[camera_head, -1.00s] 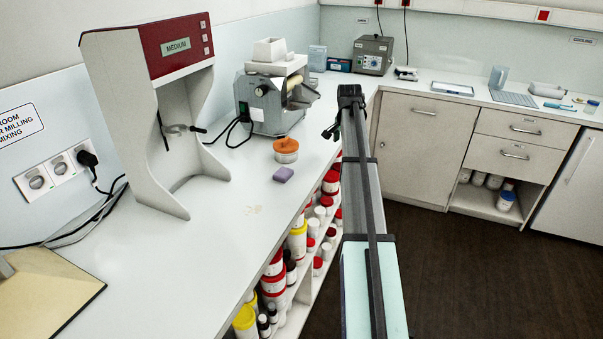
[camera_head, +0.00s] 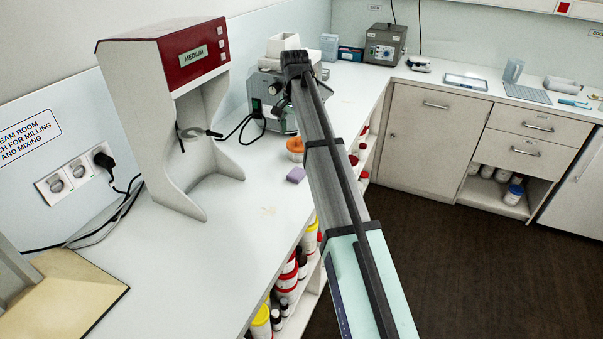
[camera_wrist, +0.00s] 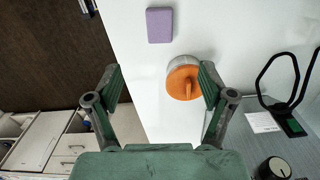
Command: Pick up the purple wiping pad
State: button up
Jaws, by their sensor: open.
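The purple wiping pad (camera_head: 296,174) lies flat on the white worktop, near its front edge and in front of the orange-lidded jar. In the wrist view the pad (camera_wrist: 159,25) is at the top centre, beyond my fingertips and apart from them. My gripper (camera_wrist: 160,78) is open and empty, its two fingers spread wide above the worktop. In the head view my arm reaches over the bench edge and I cannot make out the fingers clearly.
The orange-lidded jar (camera_wrist: 183,84) stands close to the right finger in the wrist view. The red-topped dispenser (camera_head: 185,110) is left of the pad, and a mill (camera_head: 262,95) stands behind it. Open shelves with several tubs (camera_head: 288,285) are under the bench. The worktop in front is clear.

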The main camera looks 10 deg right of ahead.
jog(key=p, duration=0.3)
send_over(297, 172)
notch_tip(297, 172, down, 10)
jog(key=shift+s+a+f, duration=0.1)
jog(key=shift+a, duration=0.05)
jog(key=shift+f+p, duration=0.85)
jog(key=shift+f, duration=1.8)
jog(key=c, duration=0.9)
